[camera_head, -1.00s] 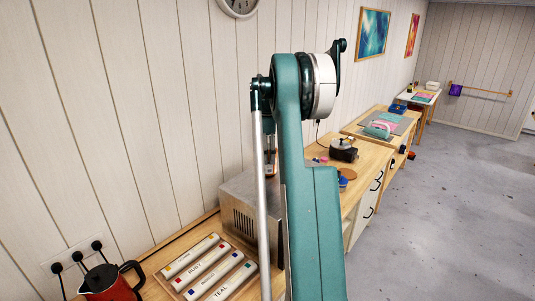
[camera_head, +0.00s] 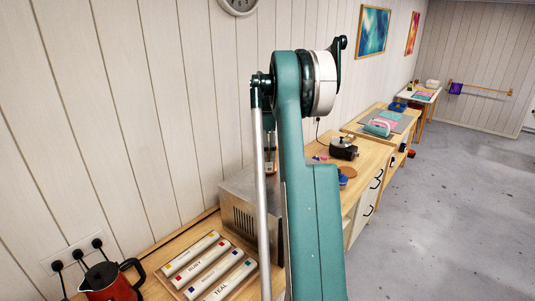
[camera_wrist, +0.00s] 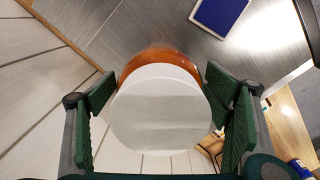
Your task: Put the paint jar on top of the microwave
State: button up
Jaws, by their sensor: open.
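The paint jar (camera_wrist: 160,110), with a broad white lid and an amber-orange body, sits between the fingers of my gripper (camera_wrist: 162,88) in the wrist view. The fingers are open on either side of it. The jar is over the brushed-metal top of the microwave (camera_wrist: 140,28) and appears to stand on it; its base is hidden. In the head view the grey microwave (camera_head: 236,205) is partly hidden behind my arm. A small orange patch by the arm there (camera_head: 270,168) looks like the jar.
A blue, pale-edged pad (camera_wrist: 220,12) lies on the metal top. A tray of labelled paint tubes (camera_head: 212,268) and a red kettle (camera_head: 108,283) stand nearer on the counter. The panelled wall (camera_head: 150,110) runs close along the left. Floor at right is clear.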

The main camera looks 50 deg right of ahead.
notch_tip(320, 180, up, 12)
jog(key=shift+f+b, duration=0.25)
jog(key=shift+b, duration=0.5)
dwell(0.4)
jog(key=shift+a, duration=0.1)
jog(key=shift+a, duration=0.2)
jog(key=s+a+r+m+t, duration=0.1)
jog(key=a+r, duration=0.1)
jog(key=a, duration=1.1)
jog(key=s+a+r+m+t+h, duration=0.1)
jog(key=s+a+r+m, duration=0.1)
jog(key=a, duration=1.2)
jog(key=s+a+r+m+t, duration=0.1)
jog(key=a+r, duration=0.1)
jog(key=a, duration=1.1)
jog(key=s+a+f+m+t, duration=0.1)
jog(key=s+a+f, duration=0.1)
jog(key=s+a, duration=0.55)
jog(key=s+a+f+m+t, duration=0.1)
jog(key=s+a+f+m, duration=0.2)
jog(key=a, duration=0.7)
jog(key=s+a+f+m+t+y, duration=0.1)
jog(key=s+a+f+t, duration=0.1)
jog(key=s+a+f, duration=0.7)
jog(key=s+a, duration=0.1)
jog(key=s, duration=0.3)
jog(key=shift+a+f, duration=0.25)
jog(key=shift+f, duration=0.15)
